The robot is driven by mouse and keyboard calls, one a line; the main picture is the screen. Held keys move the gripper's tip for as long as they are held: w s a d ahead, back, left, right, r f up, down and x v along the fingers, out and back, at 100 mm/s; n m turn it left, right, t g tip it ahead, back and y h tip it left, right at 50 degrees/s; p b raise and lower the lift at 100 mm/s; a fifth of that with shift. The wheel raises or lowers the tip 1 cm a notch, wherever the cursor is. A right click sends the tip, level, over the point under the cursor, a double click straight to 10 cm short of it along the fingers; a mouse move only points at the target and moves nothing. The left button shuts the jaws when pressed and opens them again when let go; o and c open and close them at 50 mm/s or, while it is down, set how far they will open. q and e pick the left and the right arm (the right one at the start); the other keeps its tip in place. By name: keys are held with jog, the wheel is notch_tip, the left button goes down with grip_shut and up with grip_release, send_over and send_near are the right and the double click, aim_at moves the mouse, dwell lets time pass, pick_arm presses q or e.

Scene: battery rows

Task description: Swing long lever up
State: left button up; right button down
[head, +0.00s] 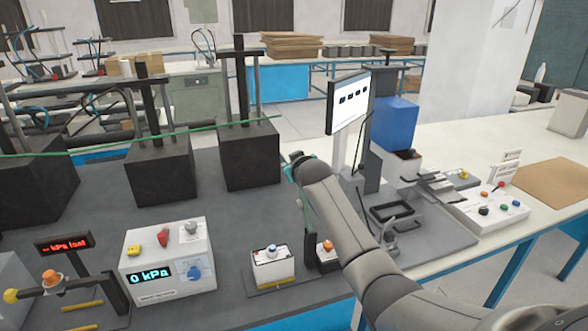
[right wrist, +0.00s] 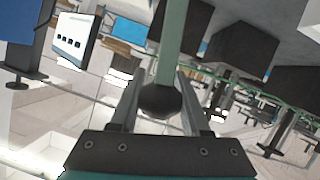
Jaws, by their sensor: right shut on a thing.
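In the right wrist view, my right gripper (right wrist: 163,88) has its two fingers on either side of a dark round knob (right wrist: 160,101). The knob is on a long, pale green lever bar (right wrist: 173,45) that runs up to the picture's top edge. The gripper is shut on this knob. The lever's other end is out of that view. In the head view, my right arm comes in from the lower right and ends near the middle, in front of the black blocks. There it hides the fingers, and I cannot make out the knob or lever. My left gripper is not in view.
A white box reading "0 kPa" (head: 190,245) and a small button box (head: 272,268) stand on the grey bench. Black blocks with posts (head: 250,158) are behind, crossed by a thin green line (head: 85,147).

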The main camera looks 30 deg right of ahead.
jog(key=shift+s+d, duration=0.15)
jog(key=shift+d, duration=0.35)
jog(key=shift+c, duration=2)
grip_release()
jog(key=shift+d+f, duration=0.1)
jog(key=shift+a, duration=0.2)
jog(key=v, duration=1.5)
jog(key=shift+d, duration=0.1)
